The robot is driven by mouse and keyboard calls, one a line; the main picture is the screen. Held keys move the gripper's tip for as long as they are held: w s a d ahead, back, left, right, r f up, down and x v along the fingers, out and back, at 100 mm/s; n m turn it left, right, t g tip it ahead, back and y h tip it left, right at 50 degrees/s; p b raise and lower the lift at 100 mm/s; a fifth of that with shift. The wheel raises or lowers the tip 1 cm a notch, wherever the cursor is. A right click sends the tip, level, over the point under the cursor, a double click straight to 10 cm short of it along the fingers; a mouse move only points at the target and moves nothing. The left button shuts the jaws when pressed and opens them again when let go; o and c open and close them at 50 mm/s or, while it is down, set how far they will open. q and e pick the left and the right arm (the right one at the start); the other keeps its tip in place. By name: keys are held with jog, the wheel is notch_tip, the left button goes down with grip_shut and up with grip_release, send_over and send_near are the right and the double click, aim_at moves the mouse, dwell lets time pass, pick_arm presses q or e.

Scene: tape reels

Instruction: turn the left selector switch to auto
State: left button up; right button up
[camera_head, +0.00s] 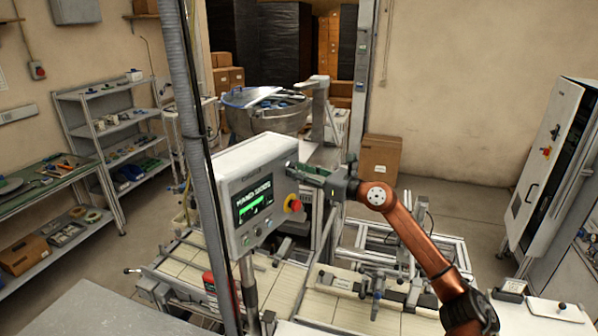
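A light grey control panel (262,165) stands on a post left of the middle, with a lit screen (255,203) showing green marks and white text too small to read surely. Below the screen is a row of small round controls. The leftmost (246,241) seems to be the left selector switch; its setting is too small to tell. My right gripper (303,171) is at the panel's upper right edge, pointing left, above the red stop button. Whether it touches the panel or how its fingers stand is unclear. My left gripper is not in view.
A red stop button (293,203) on a yellow base sits right of the screen. A grey vertical pole (190,110) with a cable passes left of the panel. A conveyor (322,305) lies below. A large metal bowl (268,118) stands behind, and a white cabinet (548,155) at right.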

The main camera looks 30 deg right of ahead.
jog(key=shift+s+r, duration=0.15)
jog(key=shift+s, duration=0.05)
jog(key=c, duration=0.5)
grip_shut()
jog(key=shift+m, duration=0.3)
pick_arm(q)
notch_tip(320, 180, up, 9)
jog(key=p, duration=0.9)
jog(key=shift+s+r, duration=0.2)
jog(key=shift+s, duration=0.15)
pick_arm(e)
jog(key=shift+r+m, duration=0.15)
jog(key=shift+m, duration=3.2)
jog(key=shift+r+m, duration=0.15)
jog(key=shift+m, duration=3.2)
pick_arm(q)
jog(key=shift+p, duration=0.3)
